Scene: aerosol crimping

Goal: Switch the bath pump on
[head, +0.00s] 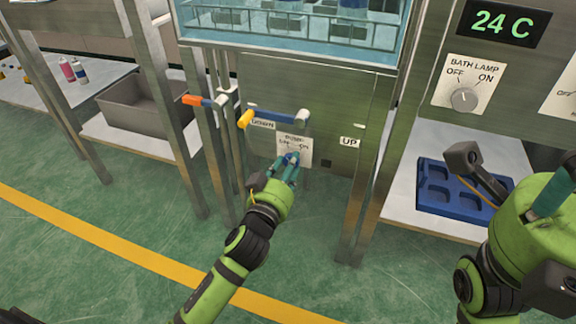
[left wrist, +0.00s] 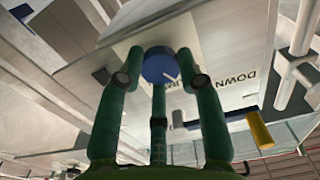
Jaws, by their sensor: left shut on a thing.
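The pump switch plate (head: 294,147) is a pale panel with a round blue knob, low on the steel front under the water bath. The blue knob (left wrist: 159,66) shows clearly in the left wrist view, with a pale line on its face running toward the lower right of that view. My left gripper (head: 290,160) is at the plate, its green fingers shut on the knob; in the left wrist view the dark fingertips (left wrist: 160,80) flank it. The gripper partly hides the plate's lettering in the head view. My right gripper (head: 550,195) is at the right edge, partly cut off, holding nothing I can make out.
A lever with a yellow end (head: 246,118) sits beside the DOWN label (head: 262,125), just above left of the plate. The UP label (head: 349,142) is to the right. A bath lamp dial (head: 463,98) and blue tray (head: 440,190) stand at right. Steel legs flank the panel.

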